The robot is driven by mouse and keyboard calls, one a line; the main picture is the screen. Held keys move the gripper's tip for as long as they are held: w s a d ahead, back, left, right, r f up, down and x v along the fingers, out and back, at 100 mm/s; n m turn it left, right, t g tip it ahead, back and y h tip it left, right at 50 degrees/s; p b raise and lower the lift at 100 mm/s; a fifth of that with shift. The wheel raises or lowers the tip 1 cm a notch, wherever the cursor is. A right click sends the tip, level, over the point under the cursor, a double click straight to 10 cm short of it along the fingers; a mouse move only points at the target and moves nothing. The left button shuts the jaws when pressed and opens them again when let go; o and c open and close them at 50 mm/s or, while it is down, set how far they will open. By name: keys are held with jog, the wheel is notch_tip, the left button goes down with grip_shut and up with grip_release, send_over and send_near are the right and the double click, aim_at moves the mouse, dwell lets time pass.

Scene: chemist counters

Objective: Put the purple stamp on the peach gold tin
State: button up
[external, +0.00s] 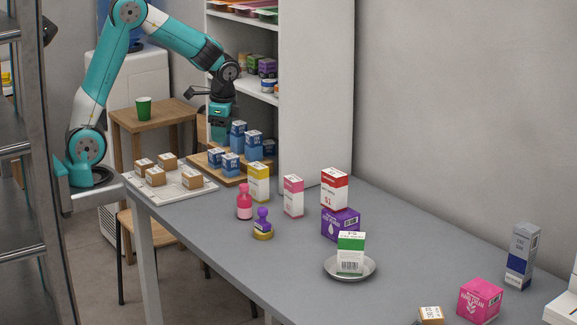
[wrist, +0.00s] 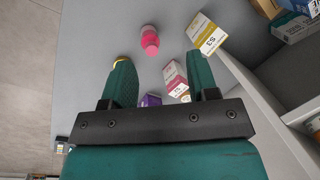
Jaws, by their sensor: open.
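The purple stamp (external: 263,219) stands upright on a round gold tin (external: 263,236) on the grey counter, just right of a pink bottle (external: 244,202). The stamp's base appears to rest on the tin's lid. My gripper (external: 219,138) is up and back from them, near the blue boxes at the far end of the counter. In the wrist view my gripper (wrist: 158,75) is open, with nothing between its fingers. A yellow-gold edge of the tin (wrist: 119,59) peeks out beyond the left finger; that finger hides the rest and the stamp.
A wooden board (external: 238,180) holds several blue boxes, beside a white tray (external: 207,186) of small brown boxes. Yellow (external: 258,182) and pink-white (external: 293,196) cartons stand near the stamp. A plate (external: 370,268) holds a green-white box. The counter's front middle is clear.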

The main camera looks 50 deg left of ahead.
jog(key=s+a+r+n+y, duration=0.1)
jog(key=s+a+r+n, duration=0.1)
jog(key=s+a+n, duration=0.6)
jog(key=s+a+r+n+y, duration=0.1)
jog(key=s+a+r+n, duration=0.2)
jog(key=s+a+n, duration=0.5)
jog(key=s+a, duration=0.4)
jog(key=s, duration=0.1)
jog(key=shift+g, duration=0.3)
